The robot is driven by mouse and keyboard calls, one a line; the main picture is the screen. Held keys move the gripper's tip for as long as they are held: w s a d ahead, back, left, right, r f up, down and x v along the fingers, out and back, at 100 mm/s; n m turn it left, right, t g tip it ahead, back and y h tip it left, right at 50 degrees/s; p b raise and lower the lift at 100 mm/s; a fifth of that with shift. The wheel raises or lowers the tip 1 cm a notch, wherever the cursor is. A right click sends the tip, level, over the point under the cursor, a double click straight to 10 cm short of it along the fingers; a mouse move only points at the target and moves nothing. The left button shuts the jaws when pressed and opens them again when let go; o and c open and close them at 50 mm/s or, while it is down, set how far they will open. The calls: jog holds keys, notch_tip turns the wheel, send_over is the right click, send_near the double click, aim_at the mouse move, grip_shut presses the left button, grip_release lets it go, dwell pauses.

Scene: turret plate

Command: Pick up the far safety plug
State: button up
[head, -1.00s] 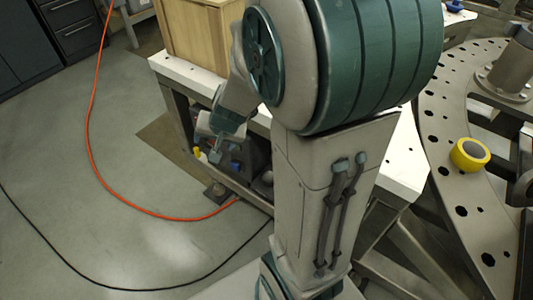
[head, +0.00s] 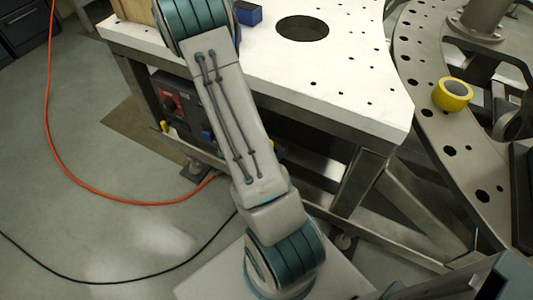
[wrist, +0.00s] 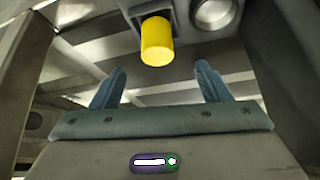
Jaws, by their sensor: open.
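A yellow cylindrical plug (wrist: 157,42) shows near the top of the wrist view, its rounded end toward me, set in a dark square holder. It looks like a safety plug, but I cannot tell whether it is the far one. My gripper (wrist: 160,86) has its two teal fingers spread wide below it in the picture. The plug lies in line with the gap between them, beyond the fingertips, and nothing is between the fingers. I cannot make out the gripper in the head view.
A round metal-rimmed opening (wrist: 214,12) sits right of the plug. In the head view, a white plate table (head: 340,70) with holes stands on a metal frame. A yellow roll (head: 452,94) rests on the grey curved ring (head: 430,130). An orange cable (head: 60,165) crosses the floor.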

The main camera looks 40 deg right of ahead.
jog(key=shift+s+b+x, duration=0.15)
jog(key=shift+b+x, duration=0.9)
jog(key=shift+x, duration=1.5)
jog(key=shift+s+b+x, duration=0.1)
jog(key=shift+b+x, duration=0.9)
jog(key=shift+x, duration=1.6)
jog(key=shift+r, duration=0.1)
jog(key=c, duration=1.3)
jog(key=shift+o, duration=0.2)
jog(key=shift+r, duration=0.1)
